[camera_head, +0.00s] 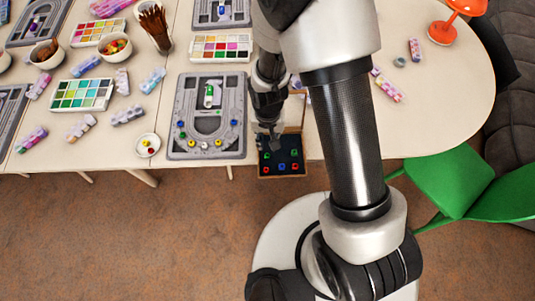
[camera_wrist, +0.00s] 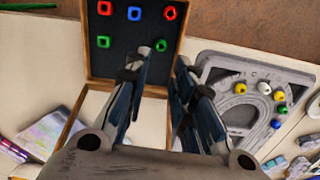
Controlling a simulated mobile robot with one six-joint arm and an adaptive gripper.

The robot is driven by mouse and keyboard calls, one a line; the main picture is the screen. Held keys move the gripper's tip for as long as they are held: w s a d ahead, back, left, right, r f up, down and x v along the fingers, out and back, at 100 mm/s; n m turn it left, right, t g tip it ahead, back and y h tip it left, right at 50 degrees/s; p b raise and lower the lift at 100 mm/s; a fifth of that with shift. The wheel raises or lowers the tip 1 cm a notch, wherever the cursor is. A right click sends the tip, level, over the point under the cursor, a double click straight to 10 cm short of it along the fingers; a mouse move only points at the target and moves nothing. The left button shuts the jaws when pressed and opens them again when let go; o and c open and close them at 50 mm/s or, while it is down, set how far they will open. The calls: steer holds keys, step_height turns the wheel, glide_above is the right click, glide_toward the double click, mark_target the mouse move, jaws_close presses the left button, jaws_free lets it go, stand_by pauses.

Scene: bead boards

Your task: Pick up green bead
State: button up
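An open box with a dark lining (camera_head: 281,177) stands at the table's front edge. It also shows in the wrist view (camera_wrist: 87,62). In it lie a green bead (camera_wrist: 161,45), a second green bead (camera_wrist: 103,41), two red beads (camera_wrist: 104,8) (camera_wrist: 169,12) and a blue bead (camera_wrist: 134,12). Another bluish bead is partly hidden at my left fingertip. My gripper (camera_wrist: 158,55) is over the box with its fingers apart and nothing held between them. The first green bead appears between the fingertips in the wrist view; their height above it is unclear. My gripper (camera_head: 274,143) points down in the head view.
A grey bead board (camera_head: 185,95) with several coloured beads lies left of the box. A small white dish (camera_head: 148,145), paint palettes (camera_head: 80,94) and bowls stand further left. A green chair (camera_head: 450,180) is at the right. The table's right part is mostly clear.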

mark_target(267, 153)
step_height(267, 153, down, 10)
steer(key=b, duration=0.3)
steer(key=shift+f, duration=0.15)
steer(key=shift+c, duration=0.3)
steer(key=c, duration=0.3)
steer(key=shift+c, duration=0.2)
